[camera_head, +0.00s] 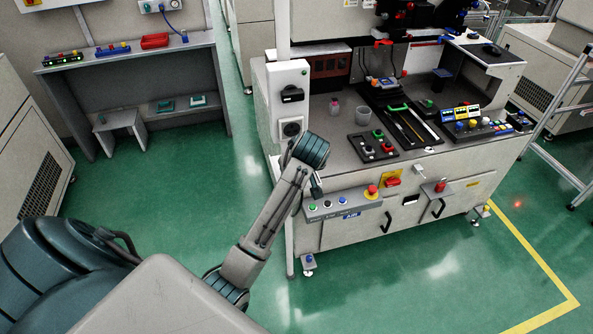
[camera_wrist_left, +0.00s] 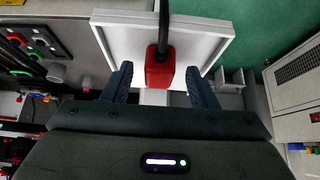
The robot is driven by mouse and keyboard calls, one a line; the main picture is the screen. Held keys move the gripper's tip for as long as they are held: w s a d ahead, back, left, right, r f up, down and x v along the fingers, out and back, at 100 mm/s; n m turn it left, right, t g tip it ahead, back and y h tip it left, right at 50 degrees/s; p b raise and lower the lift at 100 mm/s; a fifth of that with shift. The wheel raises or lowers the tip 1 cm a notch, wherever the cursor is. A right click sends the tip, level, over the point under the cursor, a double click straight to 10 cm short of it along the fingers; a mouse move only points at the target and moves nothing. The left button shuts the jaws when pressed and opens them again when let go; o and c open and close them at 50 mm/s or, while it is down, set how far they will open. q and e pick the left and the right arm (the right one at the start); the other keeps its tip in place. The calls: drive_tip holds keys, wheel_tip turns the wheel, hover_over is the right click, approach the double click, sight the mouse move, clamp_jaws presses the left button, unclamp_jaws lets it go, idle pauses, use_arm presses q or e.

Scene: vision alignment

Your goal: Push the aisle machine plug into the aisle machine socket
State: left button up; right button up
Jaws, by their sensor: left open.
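A red plug (camera_wrist_left: 159,72) with a black cable rising from it shows in the left wrist view. It sits between the two fingers of my left gripper (camera_wrist_left: 158,68), which is open, with a gap to the plug on each side. A white panel (camera_wrist_left: 205,40) lies behind the plug. In the head view a round dark socket (camera_head: 291,129) is on the white box at the left end of the machine, below a black rotary switch (camera_head: 292,94). I cannot tell whether the plug touches the socket. My right gripper is not in view.
A front control strip with an emergency button (camera_head: 371,191) is close under my wrist. Green floor is free between machine and left bench (camera_head: 135,61).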

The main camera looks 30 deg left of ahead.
use_arm(q)
drive_tip(key=shift+d, duration=0.1)
drive_tip(key=c, duration=1)
drive_tip(key=shift+r, duration=0.1)
drive_tip(key=shift+r+b, duration=0.45)
drive_tip(key=shift+r, duration=0.2)
drive_tip(key=shift+s+d+r+b, duration=0.1)
drive_tip(key=shift+r+b, duration=0.4)
drive_tip(key=shift+r, duration=0.45)
drive_tip(key=s+d+b, duration=0.1)
drive_tip(key=s+d, duration=0.3)
drive_tip(key=s, duration=0.2)
drive_tip(key=s+d+r+b, duration=0.1)
drive_tip(key=s+d, duration=0.3)
drive_tip(key=s, duration=0.3)
drive_tip(key=shift+s+r, duration=0.3)
drive_tip(key=shift+w, duration=0.1)
